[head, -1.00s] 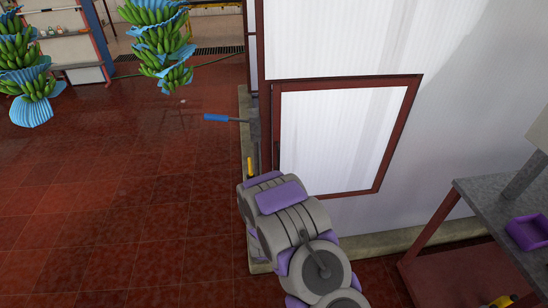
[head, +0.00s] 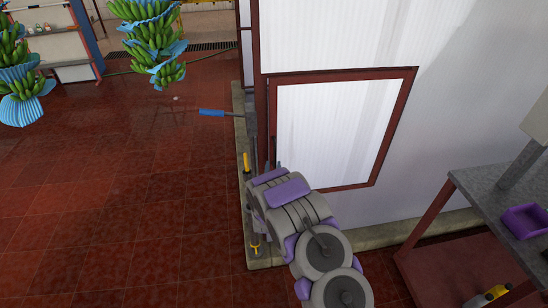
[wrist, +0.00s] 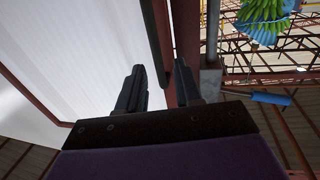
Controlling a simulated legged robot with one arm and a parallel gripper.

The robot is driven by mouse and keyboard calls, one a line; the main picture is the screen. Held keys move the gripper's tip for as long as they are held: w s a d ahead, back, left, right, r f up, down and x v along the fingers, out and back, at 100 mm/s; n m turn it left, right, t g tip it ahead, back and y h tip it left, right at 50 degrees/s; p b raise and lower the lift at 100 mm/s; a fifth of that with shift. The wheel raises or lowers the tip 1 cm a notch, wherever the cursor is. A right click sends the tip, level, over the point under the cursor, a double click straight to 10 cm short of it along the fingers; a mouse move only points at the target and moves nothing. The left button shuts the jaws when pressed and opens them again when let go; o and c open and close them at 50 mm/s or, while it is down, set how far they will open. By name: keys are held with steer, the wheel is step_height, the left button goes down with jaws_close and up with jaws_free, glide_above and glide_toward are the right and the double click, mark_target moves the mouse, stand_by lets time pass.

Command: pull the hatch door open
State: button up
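The hatch door (head: 335,130) is a white ribbed panel in a reddish-brown frame, low on the white wall. In the wrist view its panel (wrist: 90,45) fills the upper left, and its brown edge runs down toward the space between my fingers. My gripper (wrist: 158,88) is open, with one finger on each side of that edge's line. I cannot tell whether either finger touches the frame. In the head view my arm hides the gripper near the door's lower left corner. A brown post (wrist: 186,40) stands just right of the door edge.
A blue-handled lever (head: 212,112) sticks out left of the door, and a yellow handle (head: 246,162) stands below it. Banana bunches (head: 154,40) hang at upper left. A grey table (head: 485,190) with a purple tray (head: 524,221) stands at right. The red tiled floor at left is clear.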

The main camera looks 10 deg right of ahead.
mark_target(275, 157)
steer(key=w, duration=0.2)
steer(key=w+d, duration=0.1)
steer(key=w, duration=0.1)
steer(key=w+d+b, duration=0.1)
steer(key=w, duration=0.1)
steer(key=shift+w, duration=0.4)
steer(key=shift+a, duration=0.2)
steer(key=shift+c, duration=0.3)
steer(key=shift+d, duration=0.1)
jaws_close()
